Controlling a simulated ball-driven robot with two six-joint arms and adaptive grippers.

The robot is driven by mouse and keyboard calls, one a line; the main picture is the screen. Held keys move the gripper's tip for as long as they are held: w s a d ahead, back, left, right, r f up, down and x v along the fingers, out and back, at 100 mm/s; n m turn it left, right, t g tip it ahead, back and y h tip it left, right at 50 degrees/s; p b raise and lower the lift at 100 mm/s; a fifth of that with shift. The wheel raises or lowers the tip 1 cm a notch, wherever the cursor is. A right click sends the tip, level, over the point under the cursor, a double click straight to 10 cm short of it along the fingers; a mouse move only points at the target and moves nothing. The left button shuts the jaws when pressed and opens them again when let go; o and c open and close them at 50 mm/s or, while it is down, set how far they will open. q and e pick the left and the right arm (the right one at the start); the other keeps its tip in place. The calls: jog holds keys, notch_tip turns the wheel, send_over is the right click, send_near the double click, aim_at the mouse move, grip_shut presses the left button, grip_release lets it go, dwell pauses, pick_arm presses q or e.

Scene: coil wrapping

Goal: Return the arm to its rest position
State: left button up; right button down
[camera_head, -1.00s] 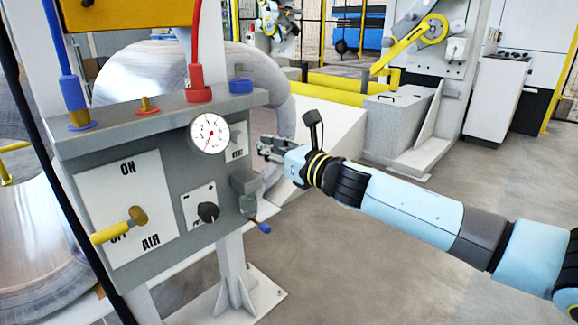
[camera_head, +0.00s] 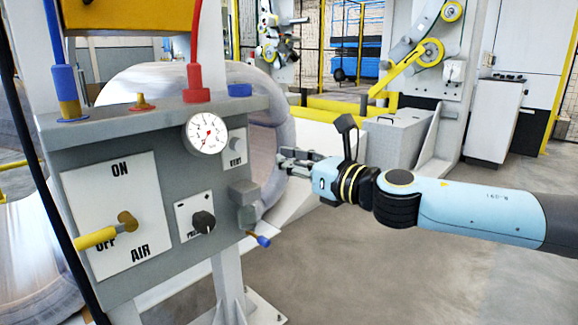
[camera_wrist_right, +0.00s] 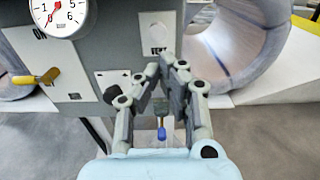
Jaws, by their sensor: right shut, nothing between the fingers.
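My right arm (camera_head: 455,205) reaches in from the right in the head view, light blue with black joints. Its gripper (camera_head: 284,160) is to the right of the grey control panel (camera_head: 150,160), apart from it as far as I can tell. The right wrist view shows the gripper's two fingers (camera_wrist_right: 166,72) closed toward each other at the tips, with nothing held. Behind them is the panel's side valve with a blue-tipped lever (camera_wrist_right: 161,133). My left gripper is not in view.
The panel carries a yellow ON/OFF air lever (camera_head: 100,236), a pressure gauge (camera_head: 207,133) and a black knob (camera_head: 203,222). A large coil (camera_head: 265,155) stands behind the panel. A grey box (camera_head: 395,140) is farther back. Floor at the lower right is clear.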

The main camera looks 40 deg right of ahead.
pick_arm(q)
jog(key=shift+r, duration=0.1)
pick_arm(e)
jog(key=shift+s, duration=0.1)
dwell(0.4)
